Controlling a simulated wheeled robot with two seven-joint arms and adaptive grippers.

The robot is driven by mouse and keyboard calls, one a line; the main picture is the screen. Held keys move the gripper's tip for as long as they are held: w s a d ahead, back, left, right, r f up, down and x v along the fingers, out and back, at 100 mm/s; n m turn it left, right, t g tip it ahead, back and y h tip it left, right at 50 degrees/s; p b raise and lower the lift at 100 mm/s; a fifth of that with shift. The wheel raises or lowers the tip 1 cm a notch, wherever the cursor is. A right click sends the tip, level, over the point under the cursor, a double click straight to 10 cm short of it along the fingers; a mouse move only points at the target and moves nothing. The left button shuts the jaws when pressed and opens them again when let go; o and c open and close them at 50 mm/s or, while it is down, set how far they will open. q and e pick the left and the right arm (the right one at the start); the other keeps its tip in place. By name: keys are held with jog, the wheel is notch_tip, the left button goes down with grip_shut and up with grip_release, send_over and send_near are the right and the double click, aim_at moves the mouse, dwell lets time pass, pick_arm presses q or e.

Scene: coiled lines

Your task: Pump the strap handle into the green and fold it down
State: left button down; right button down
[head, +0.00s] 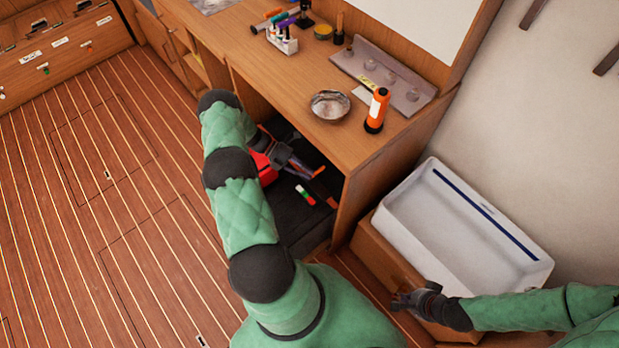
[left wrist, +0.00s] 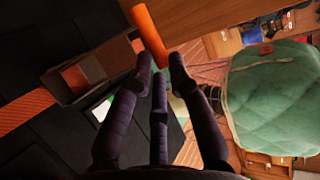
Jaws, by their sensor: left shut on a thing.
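The strap handle, an orange bar (left wrist: 150,35), is at the fingertips of my left gripper (left wrist: 160,65), which is shut on it. Its orange end (head: 319,171) shows in the head view beside my left gripper (head: 288,157), under the desk. A dark ratchet body (left wrist: 75,82) with orange webbing (left wrist: 28,110) lies beside the fingers in the left wrist view. A small indicator (head: 305,195) with red, white and green parts lies on the black surface below the handle.
The desk top (head: 260,75) overhangs my left arm, and its side panel (head: 355,195) stands just right. A metal bowl (head: 330,105) and an orange flashlight (head: 377,110) stand on top. A white tub (head: 455,235) is near my right gripper. The floor at left is clear.

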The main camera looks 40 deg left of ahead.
pick_arm(q)
jog(key=shift+w+a+r, duration=0.1)
jog(key=shift+w+a, duration=0.05)
jog(key=shift+a, duration=0.75)
jog(key=c, duration=1.3)
grip_release()
jog(key=shift+a, duration=0.1)
jog(key=shift+o, duration=0.2)
jog(key=v, duration=1.2)
